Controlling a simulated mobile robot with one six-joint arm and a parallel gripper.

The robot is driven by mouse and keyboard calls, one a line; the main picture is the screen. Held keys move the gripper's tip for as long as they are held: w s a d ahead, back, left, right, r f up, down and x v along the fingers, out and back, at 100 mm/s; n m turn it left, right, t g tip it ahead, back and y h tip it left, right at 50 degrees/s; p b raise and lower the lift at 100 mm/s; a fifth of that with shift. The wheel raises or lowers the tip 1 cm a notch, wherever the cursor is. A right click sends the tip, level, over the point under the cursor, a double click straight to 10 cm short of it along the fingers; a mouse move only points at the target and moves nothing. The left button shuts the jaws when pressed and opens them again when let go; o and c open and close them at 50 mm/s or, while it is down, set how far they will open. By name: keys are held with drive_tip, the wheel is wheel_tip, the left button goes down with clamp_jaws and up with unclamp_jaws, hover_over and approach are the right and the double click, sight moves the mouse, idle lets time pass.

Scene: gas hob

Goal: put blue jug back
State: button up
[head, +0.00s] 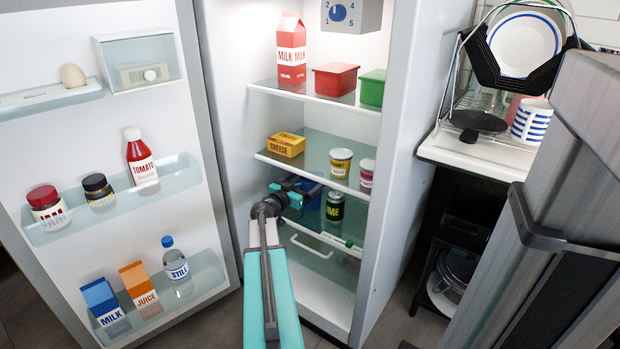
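A blue object (311,199), probably the blue jug, shows on the lower glass shelf (340,238) inside the open fridge. My gripper (298,190) reaches into the fridge at that shelf and overlaps the blue object. The gripper and wrist hide much of the object, so its full shape and handle do not show. The fingers are small and partly covered, and I cannot tell whether they are closed on it.
The top shelf holds a milk carton (291,50), a red box (335,79) and a green box (372,88). The open fridge door (110,215) at left carries bottles, jars and cartons.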

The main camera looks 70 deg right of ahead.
drive_tip(key=p+v, duration=0.4)
drive_tip(key=v, duration=0.8)
drive_tip(key=shift+p, duration=0.35)
drive_tip(key=shift+w, duration=0.1)
drive_tip(key=shift+w+r, duration=0.1)
